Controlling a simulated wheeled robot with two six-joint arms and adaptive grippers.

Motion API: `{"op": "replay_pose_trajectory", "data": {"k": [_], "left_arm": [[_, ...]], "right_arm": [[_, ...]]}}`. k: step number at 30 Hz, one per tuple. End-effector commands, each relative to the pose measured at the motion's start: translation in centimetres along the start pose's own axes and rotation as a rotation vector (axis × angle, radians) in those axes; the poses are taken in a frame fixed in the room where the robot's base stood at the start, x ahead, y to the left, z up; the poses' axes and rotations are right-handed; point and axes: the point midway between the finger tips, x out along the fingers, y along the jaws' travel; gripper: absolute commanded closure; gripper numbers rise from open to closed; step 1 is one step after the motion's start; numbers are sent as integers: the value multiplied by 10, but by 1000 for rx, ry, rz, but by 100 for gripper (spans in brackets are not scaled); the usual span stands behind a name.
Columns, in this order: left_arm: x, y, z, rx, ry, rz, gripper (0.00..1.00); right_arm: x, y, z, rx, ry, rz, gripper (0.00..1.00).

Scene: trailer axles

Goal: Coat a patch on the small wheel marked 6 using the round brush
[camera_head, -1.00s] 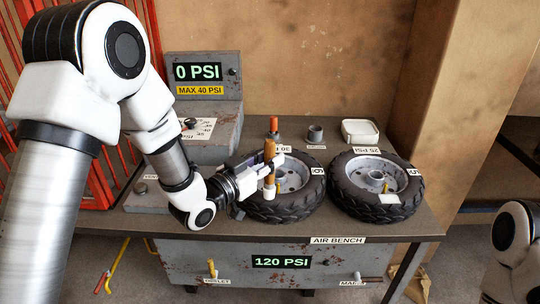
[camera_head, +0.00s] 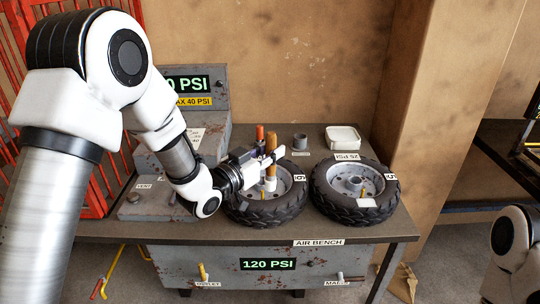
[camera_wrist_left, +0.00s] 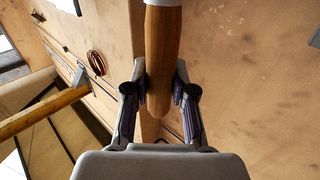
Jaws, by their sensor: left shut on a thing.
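The left of two black-tyred wheels (camera_head: 242,211) lies flat on the bench. The turned tag (camera_head: 299,178) at its right edge seems to read 6. My left gripper (camera_head: 268,162) is shut on the wooden handle of the round brush (camera_head: 271,143). The brush stands nearly upright, its white lower end (camera_head: 269,184) over the wheel's grey hub area. I cannot tell whether its tip touches. The wrist view shows the handle (camera_wrist_left: 164,60) between both fingers, with a white part at the top. My right gripper is out of view.
A second wheel (camera_head: 326,203), tagged 5, lies close on the right. Behind stand a red-handled item (camera_head: 260,132), a grey cup (camera_head: 300,141) and a white dish (camera_head: 343,138). A pressure box (camera_head: 195,95) stands at the back left of the air bench (camera_head: 380,228).

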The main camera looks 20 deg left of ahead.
Motion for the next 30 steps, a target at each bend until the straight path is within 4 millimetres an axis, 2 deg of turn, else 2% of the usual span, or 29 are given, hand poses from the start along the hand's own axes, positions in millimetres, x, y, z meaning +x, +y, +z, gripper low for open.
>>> {"op": "replay_pose_trajectory", "data": {"k": [3,8,30], "left_arm": [[3,-2,-15,0,1,-2,100],[6,-4,-24,0,2,-4,100],[6,-4,-24,0,1,-5,100]], "right_arm": [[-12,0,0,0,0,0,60],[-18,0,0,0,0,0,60],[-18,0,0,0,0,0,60]]}}
